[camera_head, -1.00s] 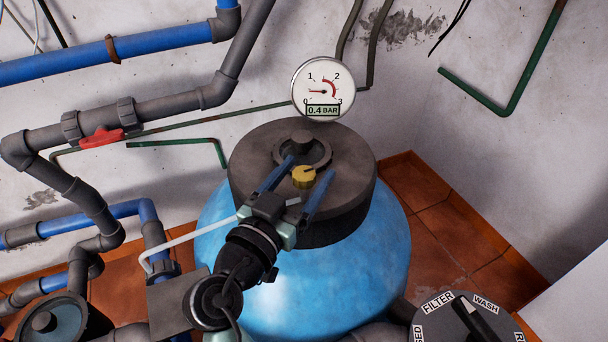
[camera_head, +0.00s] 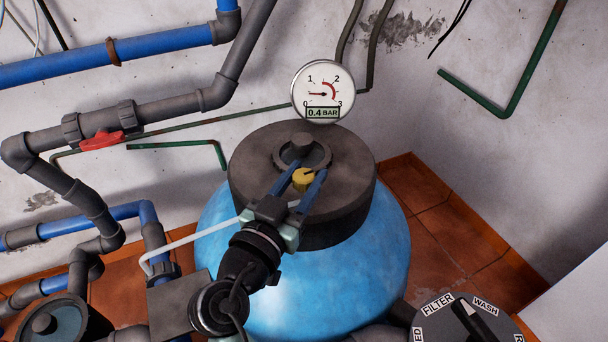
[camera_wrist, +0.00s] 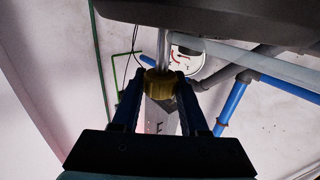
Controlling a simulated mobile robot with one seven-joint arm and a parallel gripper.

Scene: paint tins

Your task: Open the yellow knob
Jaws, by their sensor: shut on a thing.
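The yellow knob (camera_head: 303,179) sits on the dark grey lid (camera_head: 345,190) of the blue tank (camera_head: 330,290), near the middle of its top. My gripper (camera_head: 302,176) reaches it from the lower left, with one blue finger on each side. In the wrist view the knob (camera_wrist: 158,84) lies between the two fingertips (camera_wrist: 159,82), which close on its sides. The knob's lower part is partly hidden by my fingers in the head view.
A round gauge (camera_head: 323,91) reading 0.4 BAR stands behind the lid. A red valve handle (camera_head: 101,141) is on the grey pipe at left. A selector dial (camera_head: 465,318) marked FILTER and WASH is at lower right. Blue and grey pipes fill the left side.

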